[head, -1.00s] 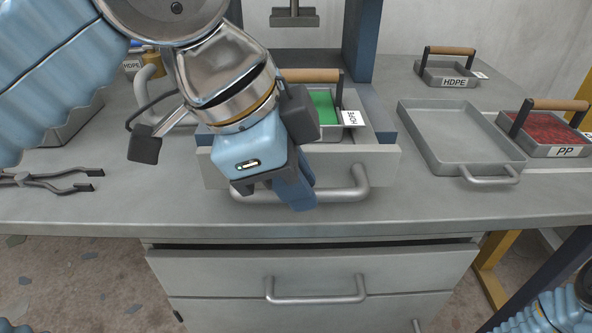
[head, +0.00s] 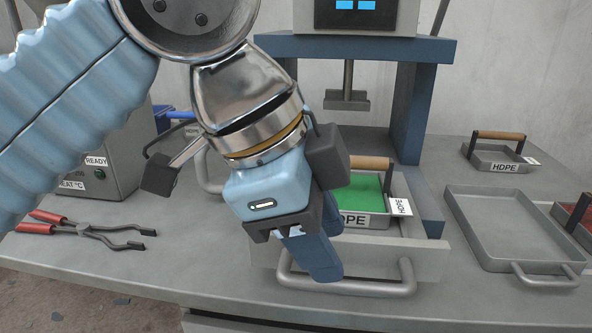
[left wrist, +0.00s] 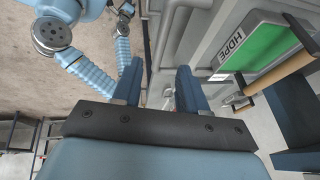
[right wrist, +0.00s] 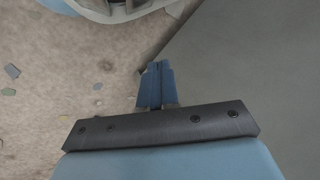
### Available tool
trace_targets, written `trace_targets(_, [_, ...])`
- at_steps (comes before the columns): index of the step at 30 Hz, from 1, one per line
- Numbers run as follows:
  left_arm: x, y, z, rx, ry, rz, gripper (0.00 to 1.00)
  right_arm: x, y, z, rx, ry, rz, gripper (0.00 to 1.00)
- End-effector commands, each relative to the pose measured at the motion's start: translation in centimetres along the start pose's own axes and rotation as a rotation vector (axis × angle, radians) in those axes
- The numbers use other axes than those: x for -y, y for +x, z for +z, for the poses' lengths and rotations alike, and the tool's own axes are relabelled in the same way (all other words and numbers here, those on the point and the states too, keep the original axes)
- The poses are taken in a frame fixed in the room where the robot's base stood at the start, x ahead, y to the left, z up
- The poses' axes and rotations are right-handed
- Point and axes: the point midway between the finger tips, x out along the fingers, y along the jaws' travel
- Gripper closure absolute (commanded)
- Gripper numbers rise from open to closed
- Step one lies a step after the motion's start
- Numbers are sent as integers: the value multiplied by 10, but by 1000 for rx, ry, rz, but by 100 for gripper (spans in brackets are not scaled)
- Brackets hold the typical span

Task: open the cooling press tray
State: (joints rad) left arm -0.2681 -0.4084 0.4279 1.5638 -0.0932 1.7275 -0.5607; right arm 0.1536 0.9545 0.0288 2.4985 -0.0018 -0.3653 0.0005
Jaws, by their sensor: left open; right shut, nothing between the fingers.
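The cooling press (head: 412,110) has a blue frame and a grey plate on a rod. Its grey tray (head: 432,262) sits at the base with a bar handle (head: 405,280) along the front. A mold of green HDPE (head: 358,197) with a wooden grip lies in the tray; it also shows in the left wrist view (left wrist: 262,47). My left gripper (head: 318,265) is open, its fingers pointing down at the left part of the handle and hiding some of it. I cannot tell whether the bar is between them. My right gripper (right wrist: 156,85) is shut and empty, above the floor beside a grey surface.
Red-handled tongs (head: 85,228) lie on the bench at left, before a grey heater box (head: 100,165). An empty grey tray (head: 515,228) and another HDPE mold (head: 500,157) are at right. A red-filled mold (head: 575,215) shows at the edge.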

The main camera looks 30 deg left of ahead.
Motion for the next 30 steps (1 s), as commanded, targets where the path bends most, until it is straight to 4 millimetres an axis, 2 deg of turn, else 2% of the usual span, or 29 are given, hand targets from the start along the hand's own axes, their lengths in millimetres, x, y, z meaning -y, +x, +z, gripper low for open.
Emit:
trace_targets(1, [1,-16,-2,-3,1,-1,58,3,-6,0,0,-1,0,100])
trace_targets(3, [1,-33,-2,-4,1,-1,58,4,-10,0,1,-1,-1,100])
trace_targets(6, [1,-52,-2,-3,1,0,58,6,-15,0,1,-2,-1,100])
trace_targets(10, [1,-68,-1,-1,1,0,58,8,-19,0,2,-3,-2,100])
trace_targets(15, [0,-75,0,0,1,0,58,9,-20,0,2,-3,-2,100])
trace_targets(30, [0,-75,0,0,1,0,58,8,-20,0,2,-3,-2,100])
